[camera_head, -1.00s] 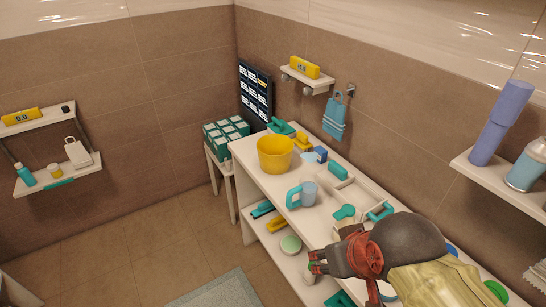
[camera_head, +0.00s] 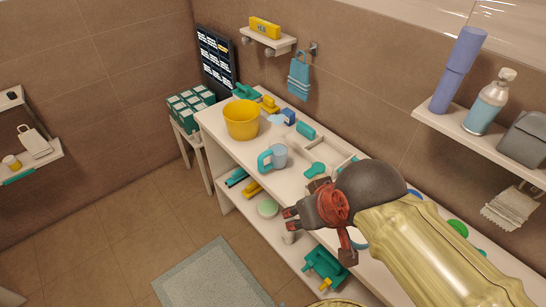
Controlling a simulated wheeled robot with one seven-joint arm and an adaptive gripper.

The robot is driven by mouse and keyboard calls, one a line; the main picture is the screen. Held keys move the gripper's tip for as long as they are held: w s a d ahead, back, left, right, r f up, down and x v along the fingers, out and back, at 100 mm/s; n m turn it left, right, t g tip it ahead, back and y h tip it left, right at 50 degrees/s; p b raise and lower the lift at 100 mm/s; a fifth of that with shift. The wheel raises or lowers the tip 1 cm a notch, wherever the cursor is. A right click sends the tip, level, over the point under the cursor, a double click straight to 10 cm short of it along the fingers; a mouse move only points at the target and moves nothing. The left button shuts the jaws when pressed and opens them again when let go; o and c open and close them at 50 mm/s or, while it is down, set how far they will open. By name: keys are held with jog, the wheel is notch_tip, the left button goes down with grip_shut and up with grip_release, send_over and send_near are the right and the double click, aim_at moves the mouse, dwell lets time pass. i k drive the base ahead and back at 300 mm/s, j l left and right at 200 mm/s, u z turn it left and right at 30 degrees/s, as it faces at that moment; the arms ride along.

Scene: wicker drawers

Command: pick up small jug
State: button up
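A small light blue-grey jug (camera_head: 279,156) with a thick teal handle (camera_head: 264,162) stands upright on the white shelf unit's top (camera_head: 238,151), near its front edge. My gripper (camera_head: 318,238) is below and right of the jug in the picture, apart from it. Its red-and-dark fingers are spread, one toward the left and one downward. I see nothing between them. My dark wrist and yellowish arm hide part of the unit behind them.
A yellow bucket (camera_head: 241,120) stands left of the jug. A teal scoop-like item (camera_head: 315,170) and a white divided tray (camera_head: 341,151) lie to its right. The lower shelf holds a green round item (camera_head: 267,208) and teal tools. A grey mat (camera_head: 215,278) lies on open floor.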

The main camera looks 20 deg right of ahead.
aim_at(272, 158)
jog(key=z, duration=0.4)
jog(key=i+j+z, duration=0.25)
jog(key=j, duration=0.15)
jog(key=j+z, duration=0.25)
jog(key=j, duration=0.2)
jog(key=i+j+z, duration=0.1)
jog(key=j+z, duration=0.15)
jog(key=j, duration=0.65)
jog(key=i+j, duration=0.15)
jog(key=j, duration=0.35)
